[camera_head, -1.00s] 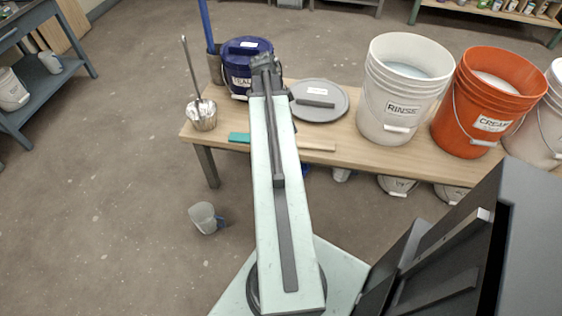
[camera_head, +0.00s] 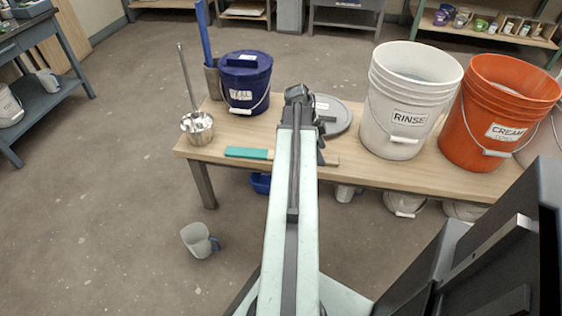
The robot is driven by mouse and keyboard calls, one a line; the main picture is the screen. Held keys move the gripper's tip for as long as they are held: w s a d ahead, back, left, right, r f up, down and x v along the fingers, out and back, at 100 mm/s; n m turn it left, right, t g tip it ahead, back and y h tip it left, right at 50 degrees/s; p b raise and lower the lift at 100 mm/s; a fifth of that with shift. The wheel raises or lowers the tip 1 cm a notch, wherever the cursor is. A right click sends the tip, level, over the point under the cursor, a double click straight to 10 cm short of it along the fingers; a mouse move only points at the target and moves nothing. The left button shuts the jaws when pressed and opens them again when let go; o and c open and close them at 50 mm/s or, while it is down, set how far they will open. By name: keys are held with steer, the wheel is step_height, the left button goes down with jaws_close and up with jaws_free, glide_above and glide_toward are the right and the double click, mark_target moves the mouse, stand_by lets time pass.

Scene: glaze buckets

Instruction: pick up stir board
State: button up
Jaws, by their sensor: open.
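A flat strip with a teal end (camera_head: 247,152) lies on the bench near its front edge. It looks like the stir board. My arm crosses in front of its middle, and its pale wooden end (camera_head: 333,158) shows right of the arm. My gripper (camera_head: 321,143) is open, at the far end of my arm over the bench, close to the strip in the picture. My arm hides most of the gripper, and I cannot tell its height above the strip. I see nothing held.
A jug (camera_head: 197,241) is on the floor.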

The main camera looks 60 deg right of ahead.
steer(key=shift+b+x, duration=0.35)
steer(key=shift+x, duration=0.75)
steer(key=shift+r, duration=0.15)
jaws_close()
